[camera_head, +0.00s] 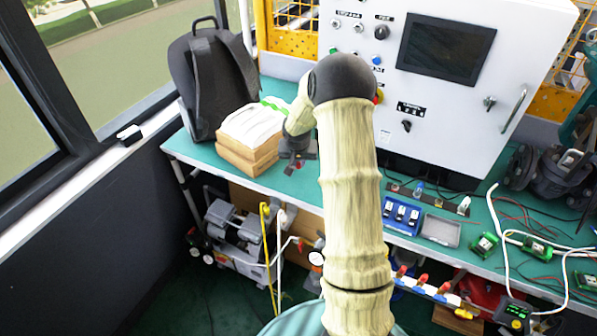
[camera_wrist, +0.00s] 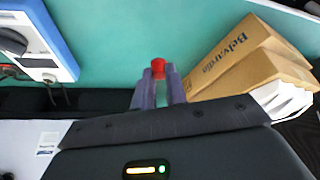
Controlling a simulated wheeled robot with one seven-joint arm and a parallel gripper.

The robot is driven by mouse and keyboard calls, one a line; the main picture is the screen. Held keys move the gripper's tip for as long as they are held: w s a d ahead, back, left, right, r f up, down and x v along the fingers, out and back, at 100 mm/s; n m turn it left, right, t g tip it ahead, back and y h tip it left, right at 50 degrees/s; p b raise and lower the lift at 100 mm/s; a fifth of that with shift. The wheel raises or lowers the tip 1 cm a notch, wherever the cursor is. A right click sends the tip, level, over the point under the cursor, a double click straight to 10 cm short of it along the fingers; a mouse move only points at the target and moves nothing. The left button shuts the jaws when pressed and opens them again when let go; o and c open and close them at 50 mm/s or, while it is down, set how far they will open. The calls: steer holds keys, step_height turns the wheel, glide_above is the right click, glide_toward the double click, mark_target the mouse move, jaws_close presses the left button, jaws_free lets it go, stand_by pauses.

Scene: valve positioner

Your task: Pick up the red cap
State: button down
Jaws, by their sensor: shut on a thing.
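The red cap (camera_wrist: 158,66) shows in the wrist view between the tips of my gripper (camera_wrist: 158,85). The two grey fingers are shut on it, and their tips cover part of its sides. Behind it is the green table top (camera_wrist: 110,30); I cannot tell whether the cap touches it. In the head view, my gripper (camera_head: 297,162) is over the table near its front edge, to the right of the cardboard boxes. A small red spot shows at the fingertips there.
Cardboard boxes (camera_head: 240,160) with white material on top stand beside my gripper, with a black backpack (camera_head: 205,80) behind them. A white control cabinet (camera_head: 450,130) stands at the back. A blue tray (camera_head: 402,214) and a grey tray (camera_head: 440,230) lie to the right.

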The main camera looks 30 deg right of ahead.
steer(key=shift+r, duration=0.85)
steer(key=shift+a+f, duration=0.1)
steer(key=s+a+f+n+y, duration=0.1)
steer(key=s+a+f+n, duration=0.2)
steer(key=a, duration=0.5)
steer(key=s+a+f+n+y, duration=0.1)
steer(key=s+a+f+n, duration=0.2)
steer(key=s+a+f, duration=0.2)
steer(key=a+f, duration=0.2)
steer(key=a, duration=0.2)
steer(key=shift+a+f, duration=0.25)
steer(key=shift+f, duration=0.1)
steer(key=shift+a, duration=0.2)
